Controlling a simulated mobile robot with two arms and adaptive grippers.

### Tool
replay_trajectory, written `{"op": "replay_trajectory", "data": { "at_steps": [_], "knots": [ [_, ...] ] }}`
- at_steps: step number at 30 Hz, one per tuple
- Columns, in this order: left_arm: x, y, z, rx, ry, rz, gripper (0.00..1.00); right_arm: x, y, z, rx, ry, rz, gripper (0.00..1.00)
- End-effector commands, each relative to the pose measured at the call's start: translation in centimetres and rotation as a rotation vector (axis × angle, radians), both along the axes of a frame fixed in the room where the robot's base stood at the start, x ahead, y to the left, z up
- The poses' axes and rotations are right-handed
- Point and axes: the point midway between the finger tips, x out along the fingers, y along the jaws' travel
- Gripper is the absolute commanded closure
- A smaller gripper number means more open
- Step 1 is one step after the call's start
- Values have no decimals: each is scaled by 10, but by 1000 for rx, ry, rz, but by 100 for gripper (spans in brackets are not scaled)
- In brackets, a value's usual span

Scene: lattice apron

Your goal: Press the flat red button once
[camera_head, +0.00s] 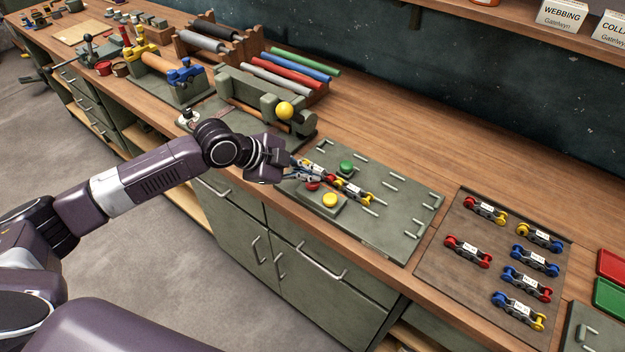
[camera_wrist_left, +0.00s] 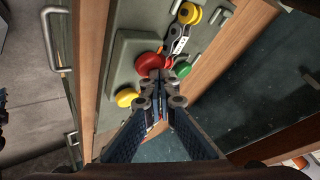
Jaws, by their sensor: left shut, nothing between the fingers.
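The red button (camera_wrist_left: 147,63) shows in the left wrist view on a raised grey-green plate beside a yellow button (camera_wrist_left: 126,97). In the head view the red button (camera_head: 312,185) is partly covered by my left gripper (camera_head: 323,178). My left gripper is shut and empty, and its fingertips (camera_wrist_left: 160,80) appear over or close to the red button's edge; I cannot tell whether they touch. The yellow button (camera_head: 330,200) is clear in the head view. My right gripper is in neither view.
A tagged link with red and yellow ends (camera_head: 353,190) lies close by the buttons, and a green knob (camera_head: 346,167) stands behind. Several links lie on a dark board (camera_head: 450,270) to the right. A machine with a yellow ball (camera_head: 285,110) stands behind the gripper.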

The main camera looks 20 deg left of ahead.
Motion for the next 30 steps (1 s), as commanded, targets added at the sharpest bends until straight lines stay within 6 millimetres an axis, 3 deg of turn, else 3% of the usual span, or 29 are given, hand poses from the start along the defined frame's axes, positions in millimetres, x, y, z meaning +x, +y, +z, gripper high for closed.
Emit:
{"op": "replay_trajectory", "data": {
  "at_steps": [30],
  "knots": [
    [-2, 0, -16, 4, 6, 0, 100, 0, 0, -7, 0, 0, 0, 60]
  ]
}}
